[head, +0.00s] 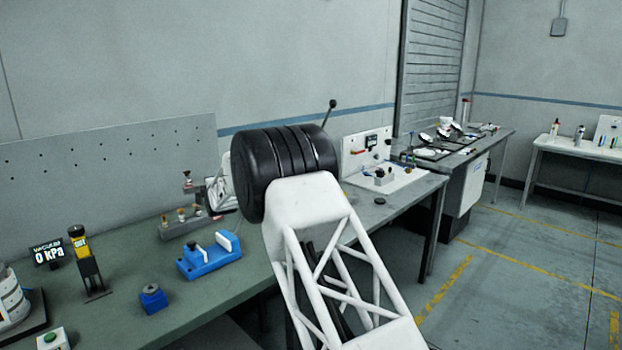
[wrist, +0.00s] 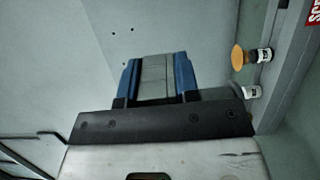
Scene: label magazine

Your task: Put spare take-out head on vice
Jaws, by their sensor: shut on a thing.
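The blue vice (head: 210,256) stands on the green bench with white jaw faces and a gap between them. In the wrist view my gripper (wrist: 158,80) shows two blue fingers closed on a grey piece (wrist: 154,75). Its full shape is hidden, so I cannot tell for sure that it is the spare take-out head. In the head view my black wrist housing and white arm hide the fingertips, which lie behind them near the rack. An orange-topped head (wrist: 240,55) and another small labelled part (wrist: 250,92) sit to the right of the fingers in the wrist view.
A grey rack (head: 178,232) with small gold-topped parts stands behind the vice. A yellow-and-black tool (head: 84,262), a small blue block (head: 152,298), a 0 kPa display (head: 47,253) and a green-button box (head: 52,340) are at the left.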

